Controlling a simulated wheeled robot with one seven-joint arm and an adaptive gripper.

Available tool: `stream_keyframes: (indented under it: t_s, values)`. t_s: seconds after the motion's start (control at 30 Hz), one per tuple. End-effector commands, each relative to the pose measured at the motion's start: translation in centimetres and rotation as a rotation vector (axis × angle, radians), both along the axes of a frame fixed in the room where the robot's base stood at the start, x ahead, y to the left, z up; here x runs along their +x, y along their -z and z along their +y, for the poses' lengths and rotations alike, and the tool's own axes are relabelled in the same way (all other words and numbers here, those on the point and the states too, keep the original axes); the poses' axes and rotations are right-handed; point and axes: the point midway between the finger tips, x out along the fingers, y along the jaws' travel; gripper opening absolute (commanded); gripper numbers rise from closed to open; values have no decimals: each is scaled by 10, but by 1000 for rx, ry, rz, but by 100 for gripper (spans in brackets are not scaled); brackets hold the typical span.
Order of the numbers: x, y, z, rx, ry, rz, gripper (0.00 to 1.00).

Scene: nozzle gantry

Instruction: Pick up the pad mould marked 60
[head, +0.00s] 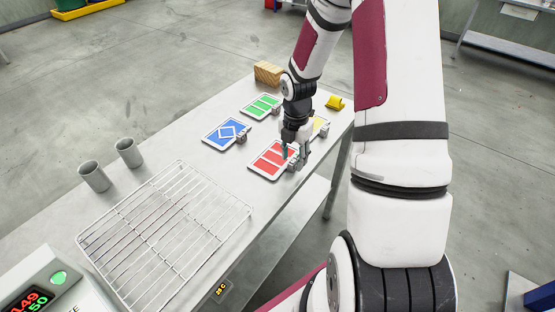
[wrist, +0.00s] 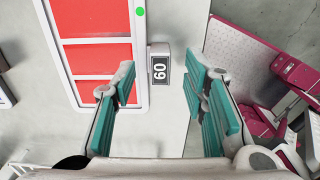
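The pad mould marked 60 is a white-framed tray with red panels (head: 268,160), lying flat near the table's right edge. In the wrist view its red panels (wrist: 95,60) are at upper left, and a grey tab reading 60 (wrist: 160,68) sticks out from its right side. My gripper (head: 297,153) is over that tab side in the head view and hides part of it. In the wrist view my gripper (wrist: 159,80) is open, with teal-padded fingers either side of the tab and nothing held. The left finger overlaps the mould's frame in view.
A blue mould (head: 227,132), a green mould (head: 262,106) and a partly hidden yellow one (head: 320,124) lie nearby. A wooden block (head: 268,72) is behind. A wire rack (head: 165,235) and two grey cups (head: 94,176) occupy the nearer table.

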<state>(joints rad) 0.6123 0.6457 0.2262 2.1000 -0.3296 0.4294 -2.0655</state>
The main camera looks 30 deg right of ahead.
Motion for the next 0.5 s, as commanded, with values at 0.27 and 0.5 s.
stream_keyframes:
  t_s: [0.27,0.5]
  values:
    - [0,17,0,-1,0,0,40]
    - [0,17,0,-1,0,0,17]
